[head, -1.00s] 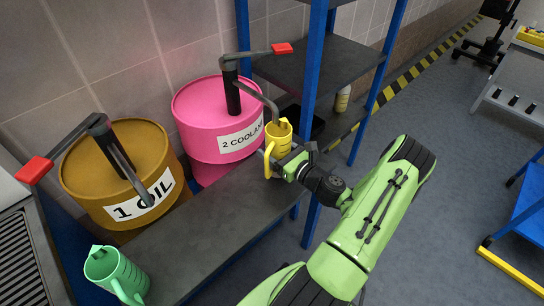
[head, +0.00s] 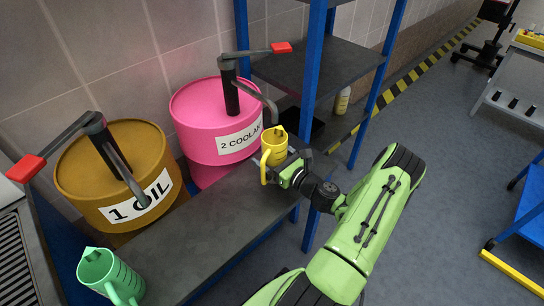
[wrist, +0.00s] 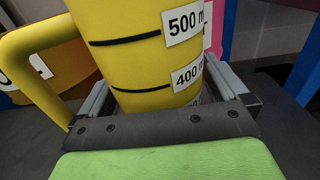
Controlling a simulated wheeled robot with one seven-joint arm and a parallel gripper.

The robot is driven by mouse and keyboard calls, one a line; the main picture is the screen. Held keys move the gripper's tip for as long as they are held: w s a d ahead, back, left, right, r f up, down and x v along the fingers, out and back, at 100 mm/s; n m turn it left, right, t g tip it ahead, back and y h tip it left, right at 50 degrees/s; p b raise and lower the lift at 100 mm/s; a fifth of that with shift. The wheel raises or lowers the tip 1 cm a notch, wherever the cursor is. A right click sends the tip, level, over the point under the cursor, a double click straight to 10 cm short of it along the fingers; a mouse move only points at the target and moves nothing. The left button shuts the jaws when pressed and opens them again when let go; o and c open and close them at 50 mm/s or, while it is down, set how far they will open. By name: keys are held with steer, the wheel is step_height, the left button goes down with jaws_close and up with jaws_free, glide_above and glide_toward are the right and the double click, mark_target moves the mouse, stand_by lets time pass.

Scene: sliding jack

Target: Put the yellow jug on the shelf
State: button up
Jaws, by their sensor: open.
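The yellow jug (head: 274,146) is upright at the right end of the grey bench, in front of the pink drum and close to its spout. Its handle points left and toward the camera. My gripper (head: 279,168) is open around the jug's body. In the wrist view the jug (wrist: 140,50) stands between the two fingers, with 500 and 400 marks facing me. I cannot tell whether the fingers touch it. The blue-framed shelf (head: 290,62) rises just behind and right of the jug, with dark boards at several heights. The jug's base is hidden.
The pink coolant drum (head: 205,110) and the brown oil drum (head: 110,165) have pumps with red handles. A green jug (head: 110,275) stands at the bench's near left. A small bottle (head: 342,101) and a black bin occupy the lower shelf board. The upper board looks bare.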

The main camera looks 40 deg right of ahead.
steer(key=shift+s+r, duration=0.15)
steer(key=shift+r, duration=0.05)
steer(key=s+p, duration=0.2)
steer(key=s, duration=0.9)
steer(key=shift+s+d, duration=0.15)
steer(key=shift+s, duration=0.25)
steer(key=shift+f, duration=0.1)
